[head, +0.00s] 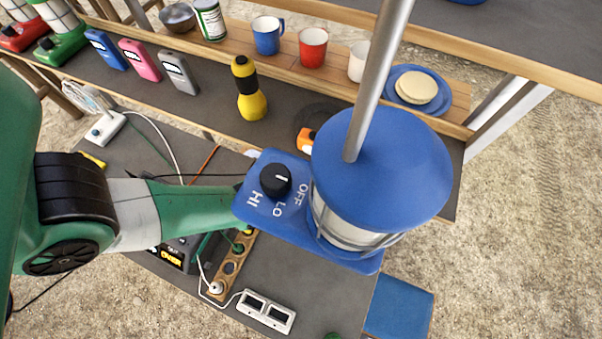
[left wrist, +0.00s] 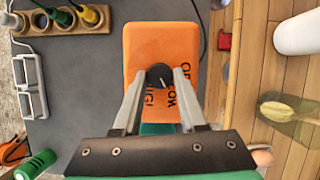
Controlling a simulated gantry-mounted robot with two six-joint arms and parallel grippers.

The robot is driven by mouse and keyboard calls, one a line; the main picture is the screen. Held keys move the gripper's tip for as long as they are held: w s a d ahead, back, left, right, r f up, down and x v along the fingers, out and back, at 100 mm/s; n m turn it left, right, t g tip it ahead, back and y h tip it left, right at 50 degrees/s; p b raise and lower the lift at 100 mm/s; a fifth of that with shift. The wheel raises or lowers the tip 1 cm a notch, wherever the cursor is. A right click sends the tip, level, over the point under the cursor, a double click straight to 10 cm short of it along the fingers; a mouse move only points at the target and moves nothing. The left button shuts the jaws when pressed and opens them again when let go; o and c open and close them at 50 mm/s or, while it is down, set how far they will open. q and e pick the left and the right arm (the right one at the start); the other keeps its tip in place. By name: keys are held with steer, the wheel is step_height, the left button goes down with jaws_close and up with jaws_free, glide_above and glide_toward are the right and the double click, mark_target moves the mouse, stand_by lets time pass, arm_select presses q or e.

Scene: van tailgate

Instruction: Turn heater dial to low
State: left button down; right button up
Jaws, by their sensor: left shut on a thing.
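In the left wrist view, my left gripper (left wrist: 160,77) is shut on the black dial (left wrist: 159,75) of an orange box (left wrist: 160,45). The white mark on the dial points down and slightly right. The black lettering around it is partly hidden by the fingers. In the head view, my left arm enters from the left and its end is hidden behind a blue caged unit (head: 385,165). That unit has a black dial (head: 275,180) marked OFF, LO and HI; its white mark points right, near OFF. A bit of orange (head: 306,139) shows behind it. My right gripper is not in view.
A power strip (head: 224,268) and a white double-panel device (head: 267,311) lie on the grey surface below my arm. A yellow bottle (head: 248,88) stands behind. A wooden shelf holds a blue mug (head: 267,36), a red mug (head: 312,46) and a blue plate (head: 402,72).

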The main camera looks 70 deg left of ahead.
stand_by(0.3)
arm_select(q)
steer(key=shift+c, duration=2.3)
jaws_free()
steer(key=p+v, duration=0.1)
steer(key=v, duration=0.3)
steer(key=shift+w+r, duration=0.15)
steer(key=shift+r, duration=0.2)
steer(key=w+d+b, duration=0.7)
steer(key=w+b, duration=0.2)
steer(key=b, duration=0.3)
steer(key=shift+w+r, duration=0.15)
steer(key=shift+w, duration=0.15)
steer(key=shift+d, duration=0.1)
